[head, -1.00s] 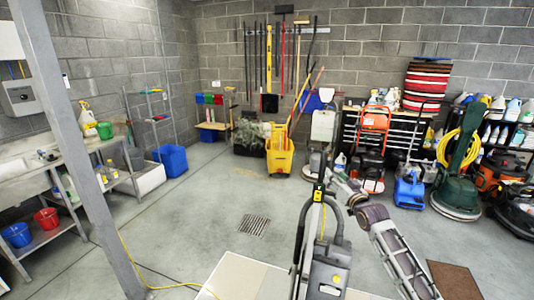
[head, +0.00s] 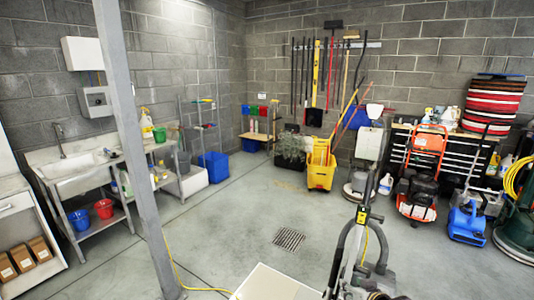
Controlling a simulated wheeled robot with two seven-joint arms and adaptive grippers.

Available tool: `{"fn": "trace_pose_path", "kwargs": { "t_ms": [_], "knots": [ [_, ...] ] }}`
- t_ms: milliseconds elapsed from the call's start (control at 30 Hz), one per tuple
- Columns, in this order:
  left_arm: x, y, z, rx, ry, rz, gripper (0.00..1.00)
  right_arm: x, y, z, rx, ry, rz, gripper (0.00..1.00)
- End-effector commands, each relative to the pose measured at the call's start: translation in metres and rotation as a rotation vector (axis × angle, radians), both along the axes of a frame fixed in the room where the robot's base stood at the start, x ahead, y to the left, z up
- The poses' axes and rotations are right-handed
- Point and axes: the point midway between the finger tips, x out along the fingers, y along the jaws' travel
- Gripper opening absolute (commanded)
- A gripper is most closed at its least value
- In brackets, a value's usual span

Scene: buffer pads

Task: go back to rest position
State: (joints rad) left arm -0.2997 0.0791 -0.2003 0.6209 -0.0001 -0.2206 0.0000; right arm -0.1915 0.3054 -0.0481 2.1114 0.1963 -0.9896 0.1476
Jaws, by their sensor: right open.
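A stack of buffer pads (head: 490,105) in red, white and black stands on the black tool chest (head: 455,150) at the right. My right gripper (head: 378,294) shows only as a small dark piece at the bottom edge, in front of the lower part of an upright vacuum. It is open, and most of it is cut off by the frame. Nothing shows held in it. It is well away from the pads. My left gripper is not in view.
The grey upright vacuum (head: 361,235) stands close in front. A grey post (head: 130,150) rises at the left, with a yellow cord (head: 180,275) near its foot. A yellow mop bucket (head: 321,170) and floor machines stand farther back. The middle floor is clear.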

Motion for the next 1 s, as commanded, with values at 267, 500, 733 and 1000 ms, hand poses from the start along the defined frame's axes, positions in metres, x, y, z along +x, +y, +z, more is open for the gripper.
{"fn": "trace_pose_path", "kwargs": {
  "t_ms": [267, 500, 733, 1000],
  "knots": [
    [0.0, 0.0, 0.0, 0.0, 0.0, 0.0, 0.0, -0.087, 0.029, -0.034, -0.052, 0.218, 0.035, 0.44],
    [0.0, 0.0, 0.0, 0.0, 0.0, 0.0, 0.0, -0.156, 0.043, -0.046, -0.087, 0.384, 0.059, 0.44],
    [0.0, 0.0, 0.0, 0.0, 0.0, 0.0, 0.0, -0.195, 0.048, -0.047, -0.103, 0.476, 0.069, 0.44],
    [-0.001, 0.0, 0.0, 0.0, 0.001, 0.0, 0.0, -0.225, 0.052, -0.047, -0.112, 0.55, 0.075, 0.44]
  ]
}}
